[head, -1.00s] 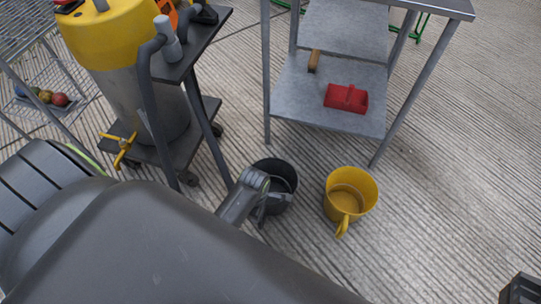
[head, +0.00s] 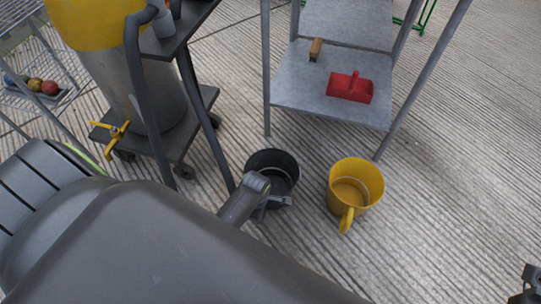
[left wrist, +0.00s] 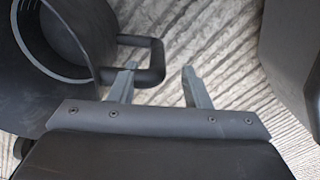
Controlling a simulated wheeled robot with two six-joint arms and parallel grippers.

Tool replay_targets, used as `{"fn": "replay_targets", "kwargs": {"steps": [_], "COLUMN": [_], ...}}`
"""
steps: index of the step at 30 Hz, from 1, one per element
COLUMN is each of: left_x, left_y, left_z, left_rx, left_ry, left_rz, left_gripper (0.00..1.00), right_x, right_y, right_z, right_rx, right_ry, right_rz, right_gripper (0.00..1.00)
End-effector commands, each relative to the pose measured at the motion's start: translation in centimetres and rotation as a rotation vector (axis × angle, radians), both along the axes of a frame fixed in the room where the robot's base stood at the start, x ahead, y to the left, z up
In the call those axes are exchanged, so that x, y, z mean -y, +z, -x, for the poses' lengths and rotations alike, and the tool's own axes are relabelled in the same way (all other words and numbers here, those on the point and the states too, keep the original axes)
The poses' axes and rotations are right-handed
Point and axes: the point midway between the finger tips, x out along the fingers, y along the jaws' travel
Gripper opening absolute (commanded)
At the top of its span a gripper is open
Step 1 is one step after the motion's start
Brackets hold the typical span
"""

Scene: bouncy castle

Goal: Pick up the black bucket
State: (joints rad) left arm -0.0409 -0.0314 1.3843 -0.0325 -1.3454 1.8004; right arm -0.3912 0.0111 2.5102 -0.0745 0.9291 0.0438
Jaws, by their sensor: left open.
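The black bucket (head: 265,160) stands upright on the floor in the middle of the head view. My left gripper (head: 273,201) is at its near side, by its handle, and partly covers it. In the left wrist view the bucket (left wrist: 85,25) fills the upper left, with its opening facing left and its looped handle (left wrist: 156,60) pointing right. The left gripper (left wrist: 160,75) is open there. The handle's outer bar lies between the fingers, nearer the left one; I cannot tell whether they touch. A dark part, probably my right gripper (head: 531,284), is cut off at the lower right corner.
A yellow bucket (head: 356,172) stands close right of the black one. A metal shelf table (head: 300,90) with a red scoop (head: 349,87) and a brush (head: 315,48) is behind. A wheeled cart (head: 160,152) with a large yellow-topped canister (head: 150,85) stands left.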

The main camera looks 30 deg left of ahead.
Motion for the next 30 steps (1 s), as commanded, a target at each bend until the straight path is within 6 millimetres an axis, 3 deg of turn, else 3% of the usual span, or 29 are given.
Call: {"fn": "replay_targets", "kwargs": {"steps": [1, 6, 15, 25, 30], "left_x": [0.0, 0.0, 0.0, 0.0, 0.0], "left_y": [-1.2, -3.1, -3.2, -3.2, -3.2], "left_z": [-0.2, -0.3, -0.3, -0.3, -0.3], "left_rx": [0.001, 0.000, 0.001, 0.001, 0.002], "left_ry": [0.000, 0.000, 0.000, 0.000, 0.000], "left_rz": [0.000, 0.000, 0.000, 0.000, 0.001], "left_gripper": [0.44, 0.44, 0.44, 0.00, 0.00], "right_x": [0.1, 0.1, 0.1, 0.0, 0.0], "right_y": [-1.1, -2.1, -1.7, -1.8, -1.9], "right_z": [0.1, 0.1, 0.0, 0.0, 0.0], "right_rx": [0.007, 0.042, 0.063, 0.053, 0.046], "right_ry": [0.005, 0.000, -0.012, -0.012, -0.011], "right_rz": [-0.009, -0.029, -0.053, -0.045, -0.037], "right_gripper": [0.36, 0.36, 0.36, 0.36, 0.36]}}
